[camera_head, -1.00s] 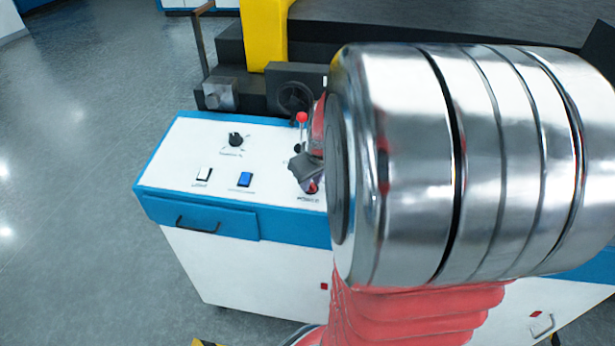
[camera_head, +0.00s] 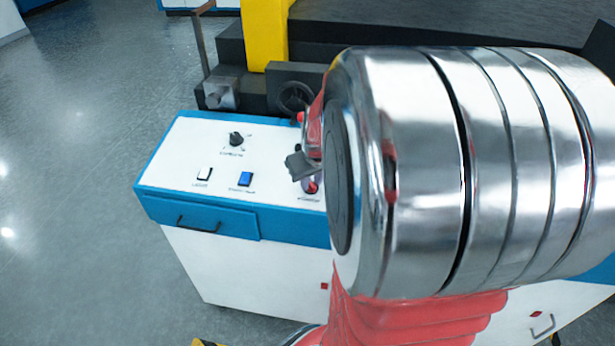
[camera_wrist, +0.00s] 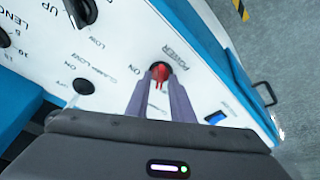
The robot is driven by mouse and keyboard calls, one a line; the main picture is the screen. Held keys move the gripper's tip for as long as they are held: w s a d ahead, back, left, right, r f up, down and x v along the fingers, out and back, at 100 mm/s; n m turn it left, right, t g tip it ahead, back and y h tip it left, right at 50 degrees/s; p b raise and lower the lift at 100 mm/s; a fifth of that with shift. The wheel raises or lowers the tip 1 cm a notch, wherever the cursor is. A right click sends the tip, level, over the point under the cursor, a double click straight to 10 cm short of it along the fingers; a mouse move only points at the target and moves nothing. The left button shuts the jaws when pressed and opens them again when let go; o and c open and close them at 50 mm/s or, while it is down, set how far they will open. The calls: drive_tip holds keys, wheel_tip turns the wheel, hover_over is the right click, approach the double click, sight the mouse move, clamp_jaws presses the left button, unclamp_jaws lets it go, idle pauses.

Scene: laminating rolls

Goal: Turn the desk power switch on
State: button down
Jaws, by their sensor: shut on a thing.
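In the wrist view the red power switch (camera_wrist: 160,72) sits beside the printed word POWER, at the fingertips. My gripper (camera_wrist: 159,84) has its two fingers closed in on the red switch from both sides. In the head view my gripper (camera_head: 302,166) is over the switch, and my arm hides part of it. Whether the switch is on or off cannot be told.
A blue rocker switch (camera_head: 245,179), a white rocker switch (camera_head: 204,174) and a black dial (camera_head: 236,139) lie left of the gripper. The dark machine with a yellow column (camera_head: 264,35) is behind the panel. Open floor lies left.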

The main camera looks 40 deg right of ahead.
drive_tip(key=shift+w+a+m+g+h, duration=0.1)
drive_tip(key=shift+m+g+h, duration=0.3)
drive_tip(key=shift+m, duration=1.6)
drive_tip(key=shift+m+g+h, duration=0.3)
drive_tip(key=shift+m+h, duration=0.1)
drive_tip(key=shift+m, duration=1.7)
drive_tip(key=m+g, duration=0.1)
drive_tip(key=m, duration=0.3)
drive_tip(key=shift+w+h, duration=0.1)
drive_tip(key=shift+h, duration=0.2)
drive_tip(key=shift+m+g, duration=0.5)
drive_tip(key=shift+m, duration=1.6)
drive_tip(key=c, duration=1.9)
unclamp_jaws()
drive_tip(key=shift+o, duration=0.2)
